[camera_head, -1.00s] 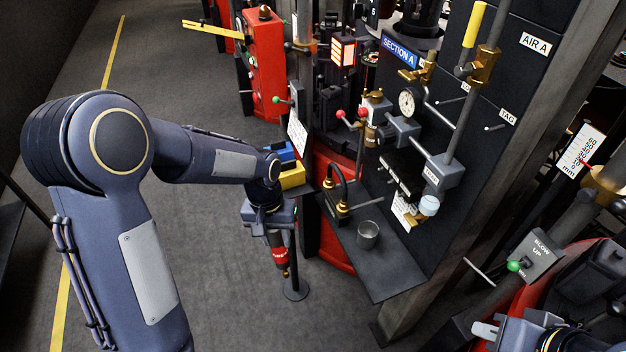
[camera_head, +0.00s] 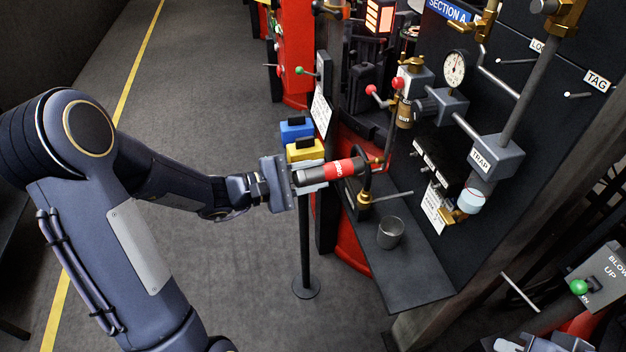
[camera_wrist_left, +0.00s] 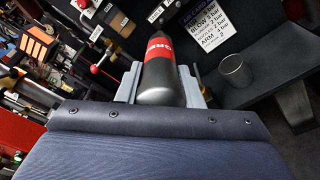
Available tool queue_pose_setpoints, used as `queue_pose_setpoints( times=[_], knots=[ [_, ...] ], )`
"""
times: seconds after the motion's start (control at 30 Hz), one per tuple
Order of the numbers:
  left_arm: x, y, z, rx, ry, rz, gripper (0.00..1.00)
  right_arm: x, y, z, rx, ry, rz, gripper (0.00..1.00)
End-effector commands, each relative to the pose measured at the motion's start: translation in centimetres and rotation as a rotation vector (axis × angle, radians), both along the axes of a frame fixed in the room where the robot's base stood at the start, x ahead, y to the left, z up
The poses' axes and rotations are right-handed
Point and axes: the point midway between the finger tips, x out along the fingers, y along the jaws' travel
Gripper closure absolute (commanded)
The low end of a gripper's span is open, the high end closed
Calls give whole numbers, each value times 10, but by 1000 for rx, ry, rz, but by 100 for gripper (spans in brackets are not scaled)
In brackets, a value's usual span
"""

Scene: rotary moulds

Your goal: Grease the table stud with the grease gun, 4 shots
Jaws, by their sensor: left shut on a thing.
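The grease gun (camera_head: 338,170), a dark cylinder with a red band, lies nearly level and points right toward the shelf and panel. My left gripper (camera_head: 312,176) is shut on it; in the left wrist view the gun (camera_wrist_left: 158,78) sits between both fingers (camera_wrist_left: 160,92). Its front end overlaps the black hose and brass fitting (camera_head: 364,200) on the shelf; I cannot tell if they touch. I cannot make out the table stud for certain. My right gripper (camera_head: 508,345) is only partly in view at the bottom right edge; its jaws are unclear.
A dark shelf (camera_head: 415,275) holds a metal cup (camera_head: 391,232), which also shows in the wrist view (camera_wrist_left: 235,71). Blue (camera_head: 296,130) and yellow (camera_head: 305,150) boxes stand behind the gun. A pressure gauge (camera_head: 455,68) and pipes crowd the panel. Floor at left is clear.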

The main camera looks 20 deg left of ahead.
Motion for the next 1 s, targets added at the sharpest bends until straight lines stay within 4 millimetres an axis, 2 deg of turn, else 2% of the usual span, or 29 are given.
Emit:
queue_pose_setpoints(
  times=[0.67,1.0],
  knots=[
    [27,-42,1,-1,0,-6,89,0,0,4,0,0,0,100],
    [35,-54,1,-2,-1,-4,89,0,0,-7,0,0,0,100]
  ],
)
